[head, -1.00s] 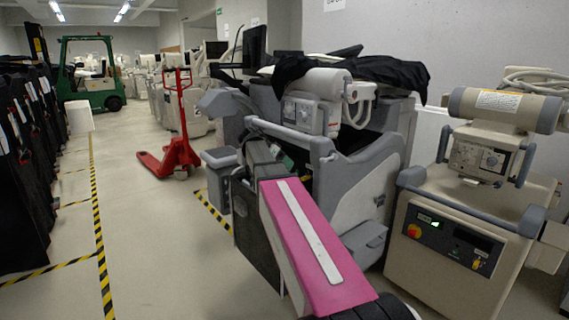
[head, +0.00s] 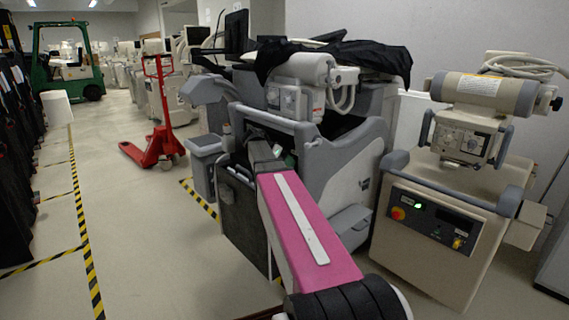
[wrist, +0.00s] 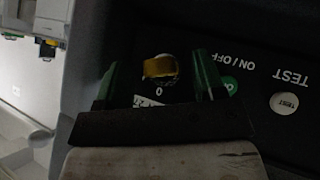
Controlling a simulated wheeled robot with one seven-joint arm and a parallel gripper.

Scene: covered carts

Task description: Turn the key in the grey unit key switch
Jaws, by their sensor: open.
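The yellow key (wrist: 160,67) sits in the key switch on a dark panel (wrist: 245,98) in the wrist view. A "0" mark lies just below the key in that picture. My gripper (wrist: 157,72) is open, its green fingers one on each side of the key; I cannot tell whether they touch it. In the head view the grey unit (head: 345,180) stands in the middle, and my pink arm reaches toward its left part. The key is not visible there, and I cannot make out the gripper.
A green button (wrist: 229,86) and a white TEST button (wrist: 284,103) are right of the key. A beige unit (head: 425,265) with its own yellow switch stands at right. A grey bin (head: 205,165) and red pallet jack (head: 158,140) are left.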

